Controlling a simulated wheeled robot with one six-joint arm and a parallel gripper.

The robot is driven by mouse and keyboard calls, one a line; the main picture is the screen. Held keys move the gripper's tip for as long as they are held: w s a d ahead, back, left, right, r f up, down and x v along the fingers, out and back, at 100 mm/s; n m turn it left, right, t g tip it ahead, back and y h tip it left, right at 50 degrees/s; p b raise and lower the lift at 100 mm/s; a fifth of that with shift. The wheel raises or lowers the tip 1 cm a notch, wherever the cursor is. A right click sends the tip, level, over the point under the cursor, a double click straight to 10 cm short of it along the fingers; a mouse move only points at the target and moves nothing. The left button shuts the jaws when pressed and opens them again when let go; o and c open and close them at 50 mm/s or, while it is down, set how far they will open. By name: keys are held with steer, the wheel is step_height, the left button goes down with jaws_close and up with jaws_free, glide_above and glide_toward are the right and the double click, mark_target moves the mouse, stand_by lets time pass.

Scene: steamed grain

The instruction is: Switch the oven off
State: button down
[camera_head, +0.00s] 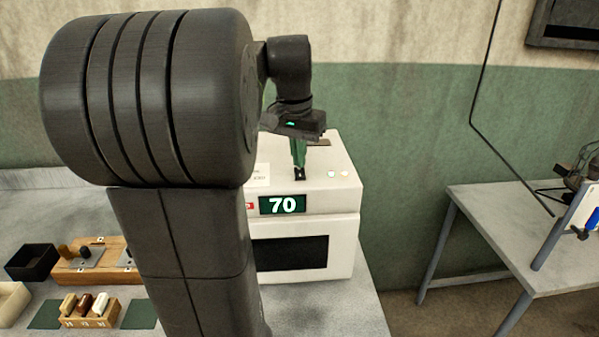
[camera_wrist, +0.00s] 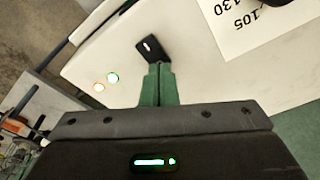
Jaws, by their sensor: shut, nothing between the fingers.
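The white oven (camera_head: 343,237) stands on the counter, partly hidden behind my arm in the head view. Its front display (camera_head: 282,205) reads 70. A small black switch with a white mark (camera_wrist: 150,47) sits on the oven's top, and two small lit lamps (camera_wrist: 106,82) are beside it.
A printed sheet (camera_wrist: 262,28) lies on the oven top beside the switch. On the counter at left are a black box (camera_head: 30,262), a wooden board (camera_head: 110,250) and a wooden holder with several pieces (camera_head: 90,321). A separate grey table (camera_head: 505,215) stands at right.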

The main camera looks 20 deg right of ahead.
steer(key=shift+f, duration=0.45)
steer(key=shift+r, duration=0.1)
step_height(320, 180, up, 7)
steer(key=p, duration=0.6)
stand_by(0.5)
step_height(320, 180, down, 7)
steer(key=b, duration=0.6)
steer(key=shift+r, duration=0.2)
